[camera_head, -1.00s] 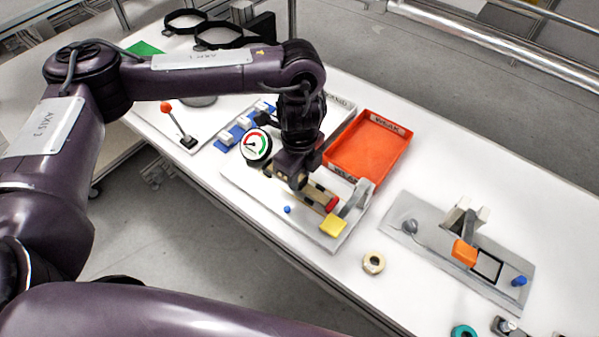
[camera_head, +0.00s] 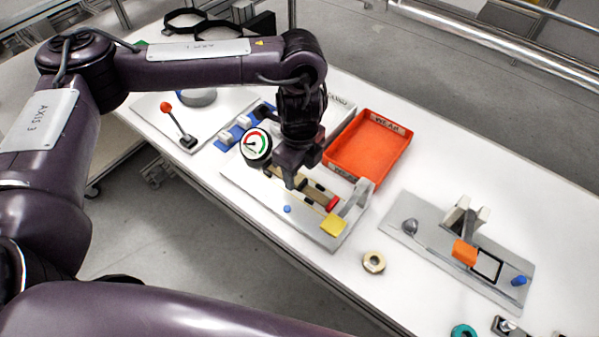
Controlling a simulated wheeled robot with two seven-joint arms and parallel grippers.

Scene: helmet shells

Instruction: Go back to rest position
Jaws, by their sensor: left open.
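My left arm comes in from the left and reaches over the table. My left gripper (camera_head: 290,178) points down above a grey plate with a fixture (camera_head: 335,241). Its jaws are open, and I see nothing held between them. A beige block with a red end (camera_head: 318,194) lies on that fixture, just right of the gripper. A yellow block (camera_head: 334,225) sits at the fixture's front end, beside a grey lever (camera_head: 356,197). A round gauge (camera_head: 257,146) stands left of the gripper. My right gripper is not in view.
An orange tray (camera_head: 372,145) stands behind the fixture. A second grey plate with an orange-tipped clamp (camera_head: 464,252) lies to the right. A beige ring (camera_head: 373,262) lies between the plates. A red-knobbed lever (camera_head: 167,107) stands at the left. The table's right rear is clear.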

